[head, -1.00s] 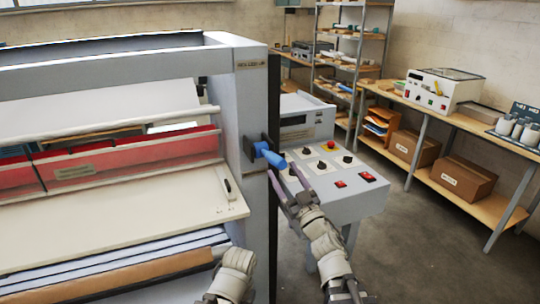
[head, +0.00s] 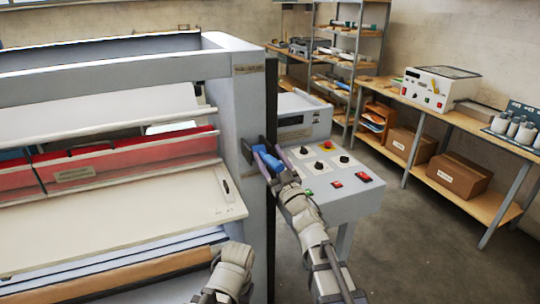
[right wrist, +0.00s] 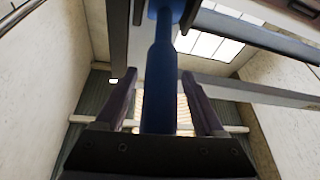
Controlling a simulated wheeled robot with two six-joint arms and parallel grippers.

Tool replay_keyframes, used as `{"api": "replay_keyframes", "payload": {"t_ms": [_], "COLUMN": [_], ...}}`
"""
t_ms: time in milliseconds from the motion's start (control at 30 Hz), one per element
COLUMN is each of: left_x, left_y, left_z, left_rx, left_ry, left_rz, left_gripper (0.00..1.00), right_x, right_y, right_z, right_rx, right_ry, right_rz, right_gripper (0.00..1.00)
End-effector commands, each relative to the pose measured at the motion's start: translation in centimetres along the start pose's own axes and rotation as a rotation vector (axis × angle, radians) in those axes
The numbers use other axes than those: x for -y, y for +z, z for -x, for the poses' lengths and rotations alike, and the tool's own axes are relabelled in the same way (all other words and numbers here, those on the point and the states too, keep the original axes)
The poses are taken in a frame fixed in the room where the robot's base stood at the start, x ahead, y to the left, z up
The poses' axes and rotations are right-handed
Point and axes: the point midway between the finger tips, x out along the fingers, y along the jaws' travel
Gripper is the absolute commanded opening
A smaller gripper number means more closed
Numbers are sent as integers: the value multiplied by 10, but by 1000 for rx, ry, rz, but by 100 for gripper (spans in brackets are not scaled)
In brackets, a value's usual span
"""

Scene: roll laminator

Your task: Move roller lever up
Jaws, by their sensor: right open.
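The roller lever (head: 268,160) is a blue handle on the right end post of the grey laminator (head: 252,110). In the right wrist view the blue lever (right wrist: 160,75) runs between the two dark fingers. My right gripper (head: 271,162) is open, with its fingers on either side of the lever; gaps show between the lever and both fingers in the wrist view. The lever's far end is partly hidden by the gripper in the head view. My left arm shows only as a wrist part at the bottom; its fingers are not visible.
A control panel (head: 345,195) with knobs and red buttons stands just right of the lever, close to my right arm. A red guard (head: 125,155) and a cream feed table (head: 110,225) lie left. A workbench (head: 470,125) and shelves stand behind.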

Motion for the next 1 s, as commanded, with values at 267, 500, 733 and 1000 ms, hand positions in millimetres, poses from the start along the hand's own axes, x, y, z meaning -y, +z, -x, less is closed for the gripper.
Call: {"api": "replay_keyframes", "payload": {"t_ms": [267,500,733,1000], "left_x": [0,0,0,0], "left_y": [0,0,0,0], "left_z": [0,0,0,0], "left_rx": [0,0,0,0], "left_ry": [0,0,0,0], "left_rz": [0,0,0,0], "left_gripper": [0,0,0,0], "right_x": [0,0,0,0], "right_y": [0,0,0,0], "right_z": [1,1,1,1], "right_rx": [0,0,0,0], "right_ry": [0,1,0,0], "right_rz": [0,0,0,0], "right_gripper": [55,28,2,0]}}
